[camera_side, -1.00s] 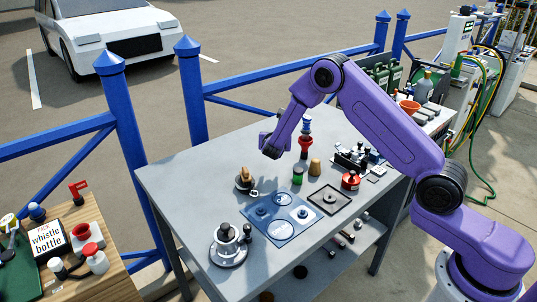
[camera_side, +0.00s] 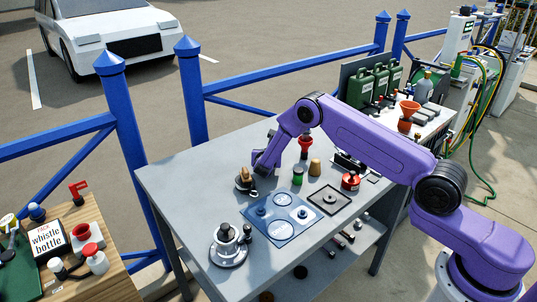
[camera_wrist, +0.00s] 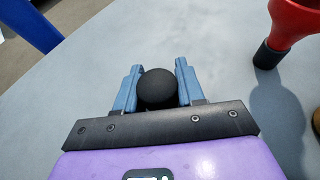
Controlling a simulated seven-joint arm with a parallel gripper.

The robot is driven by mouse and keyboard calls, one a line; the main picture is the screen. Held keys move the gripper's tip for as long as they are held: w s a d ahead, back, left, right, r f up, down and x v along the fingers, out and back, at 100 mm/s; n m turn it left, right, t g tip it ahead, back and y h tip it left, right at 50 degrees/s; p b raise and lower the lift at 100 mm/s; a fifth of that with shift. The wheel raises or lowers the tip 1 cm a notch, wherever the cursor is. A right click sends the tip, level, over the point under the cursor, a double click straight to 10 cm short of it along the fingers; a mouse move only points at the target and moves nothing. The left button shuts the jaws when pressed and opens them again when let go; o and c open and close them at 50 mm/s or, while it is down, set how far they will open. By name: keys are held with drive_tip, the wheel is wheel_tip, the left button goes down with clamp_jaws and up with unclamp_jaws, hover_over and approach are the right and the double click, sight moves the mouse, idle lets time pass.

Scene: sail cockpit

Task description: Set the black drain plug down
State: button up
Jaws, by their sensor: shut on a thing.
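My gripper (camera_side: 262,168) is low over the far middle of the grey table (camera_side: 180,176). In the wrist view my gripper (camera_wrist: 159,72) has its two blue fingers on either side of the black drain plug (camera_wrist: 157,90), which shows as a round black knob. The gripper is shut on it. The plug's lower part is hidden, and I cannot tell whether it touches the table. In the side view I cannot make out the plug.
A brown piece with a dark knob (camera_side: 244,180) stands just left of my gripper. A red funnel-shaped piece (camera_wrist: 290,22) with a black end stands to the right.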

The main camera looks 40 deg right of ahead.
drive_tip(key=shift+f, duration=0.15)
drive_tip(key=o, duration=1)
drive_tip(key=shift+o, duration=0.2)
